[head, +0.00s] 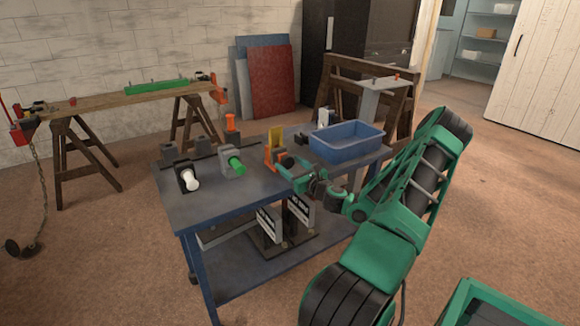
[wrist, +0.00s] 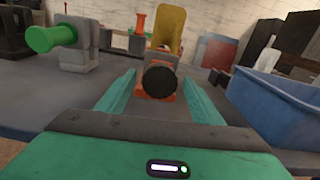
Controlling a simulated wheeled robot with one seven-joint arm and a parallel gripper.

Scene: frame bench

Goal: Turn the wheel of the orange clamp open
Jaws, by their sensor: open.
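The orange clamp (head: 270,156) stands on the blue bench top, with a yellow piece (head: 277,139) rising from it. In the wrist view the clamp (wrist: 141,82) is straight ahead, and its round black wheel (wrist: 160,80) faces me. My gripper (head: 291,169) is at the bench's near edge, just in front of the clamp. In the wrist view its two green fingers (wrist: 157,92) are spread apart, one on each side of the wheel. I cannot tell whether they touch it. The yellow piece (wrist: 169,27) stands upright behind the wheel.
A grey clamp with a green handle (head: 236,164) and a dark one with a white handle (head: 189,180) stand left. A blue bin (head: 346,142) sits close on the right. An orange spool-like part (head: 231,122) stands behind. Bare bench top (head: 215,194) lies at front left.

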